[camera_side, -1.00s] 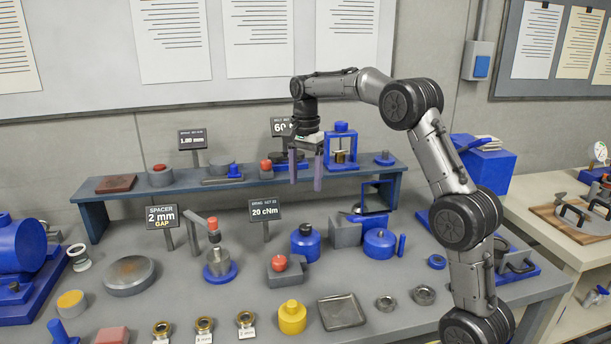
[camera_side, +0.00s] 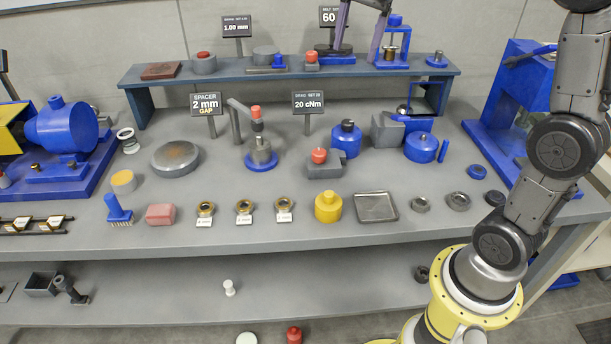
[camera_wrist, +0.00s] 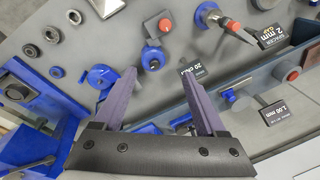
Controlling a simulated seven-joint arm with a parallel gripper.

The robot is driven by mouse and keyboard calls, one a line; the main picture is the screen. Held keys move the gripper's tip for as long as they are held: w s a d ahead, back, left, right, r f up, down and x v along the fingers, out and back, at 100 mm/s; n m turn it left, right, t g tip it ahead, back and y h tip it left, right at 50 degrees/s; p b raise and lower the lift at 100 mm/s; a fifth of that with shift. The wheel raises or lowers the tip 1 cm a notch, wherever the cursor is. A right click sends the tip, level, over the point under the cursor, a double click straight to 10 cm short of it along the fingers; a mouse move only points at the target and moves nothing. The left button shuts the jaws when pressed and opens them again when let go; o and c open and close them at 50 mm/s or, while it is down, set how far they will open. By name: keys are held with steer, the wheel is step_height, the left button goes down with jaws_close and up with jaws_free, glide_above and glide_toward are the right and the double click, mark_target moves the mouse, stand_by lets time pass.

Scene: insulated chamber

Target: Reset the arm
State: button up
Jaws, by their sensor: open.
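My gripper (camera_side: 357,48) shows only as two purple fingers at the top of the side view; the rest of its body is out of frame. The fingers hang apart and empty in front of the raised back shelf (camera_side: 160,88), between the "60" sign (camera_side: 328,17) and a blue press frame (camera_side: 397,45). In the wrist view my gripper (camera_wrist: 160,76) is open, with nothing between its fingers. The "20 cNm" sign (camera_wrist: 193,73) lies beyond the fingertips there.
The bench (camera_side: 300,225) holds a yellow pot (camera_side: 328,207), a metal tray (camera_side: 376,207), a blue pot (camera_side: 421,148), a red-capped block (camera_side: 322,163) and several small parts. A blue machine (camera_side: 510,100) stands at right. A lower shelf (camera_side: 180,300) runs below.

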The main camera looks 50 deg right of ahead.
steer(key=s+a+f+n+t, duration=0.1)
steer(key=s+a+f+n, duration=0.1)
steer(key=s+a+n, duration=0.5)
steer(key=s+a+f+n+t, duration=0.2)
steer(key=s+n, duration=0.1)
steer(key=s, duration=0.9)
step_height(320, 180, down, 7)
steer(key=s+n, duration=0.2)
steer(key=n, duration=0.3)
steer(key=shift+s+a+y, duration=0.2)
steer(key=shift+a+y, duration=0.05)
steer(key=shift+y, duration=0.05)
